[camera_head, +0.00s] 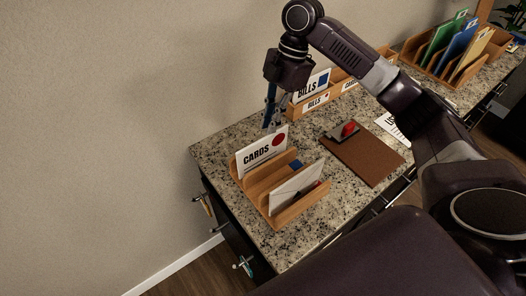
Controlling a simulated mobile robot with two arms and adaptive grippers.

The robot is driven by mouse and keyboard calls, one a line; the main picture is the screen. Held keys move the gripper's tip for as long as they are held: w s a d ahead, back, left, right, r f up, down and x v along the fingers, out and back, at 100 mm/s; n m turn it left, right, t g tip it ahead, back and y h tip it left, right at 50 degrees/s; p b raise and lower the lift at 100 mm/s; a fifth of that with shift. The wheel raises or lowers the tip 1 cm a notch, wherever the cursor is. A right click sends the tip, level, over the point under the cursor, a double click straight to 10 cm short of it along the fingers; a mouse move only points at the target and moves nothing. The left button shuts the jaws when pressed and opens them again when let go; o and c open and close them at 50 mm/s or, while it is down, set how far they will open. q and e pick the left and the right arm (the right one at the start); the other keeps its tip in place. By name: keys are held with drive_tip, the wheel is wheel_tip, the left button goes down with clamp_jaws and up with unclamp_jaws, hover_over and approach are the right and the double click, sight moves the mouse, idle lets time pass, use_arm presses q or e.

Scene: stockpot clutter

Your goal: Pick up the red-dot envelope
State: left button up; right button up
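The red-dot envelope (259,156) is white, reads "CARDS", and stands upright in the back slot of a wooden sorter (279,204) at the near left of the counter. Its red dot is at the upper right. My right gripper (272,125) points down just behind the envelope's top edge; contact and finger gap are unclear. My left gripper is out of view.
A brown board (364,158) with a dark stamp-like item and red piece lies to the right on the granite counter (228,140). Behind it stands a "BILLS" sorter (298,110). A wooden rack with coloured folders (446,50) is at far right. A wall is behind.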

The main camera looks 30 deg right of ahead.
sight(259, 156)
drive_tip(key=x, duration=0.2)
drive_tip(key=p+x, duration=0.1)
drive_tip(key=x, duration=0.4)
drive_tip(key=shift+s+a+r+p, duration=0.15)
drive_tip(key=shift+s+a+p, duration=0.05)
drive_tip(key=shift+s+p, duration=0.15)
drive_tip(key=shift+w+a+f, duration=0.15)
drive_tip(key=shift+f, duration=0.2)
drive_tip(key=x, duration=0.1)
drive_tip(key=p+x, duration=0.2)
drive_tip(key=shift+s+a+f, duration=0.15)
drive_tip(key=shift+s, duration=0.15)
drive_tip(key=shift+a+f, duration=0.1)
drive_tip(key=shift+f, duration=0.4)
drive_tip(key=shift+w, duration=0.1)
clamp_jaws()
drive_tip(key=shift+w, duration=0.1)
drive_tip(key=shift+r, duration=0.15)
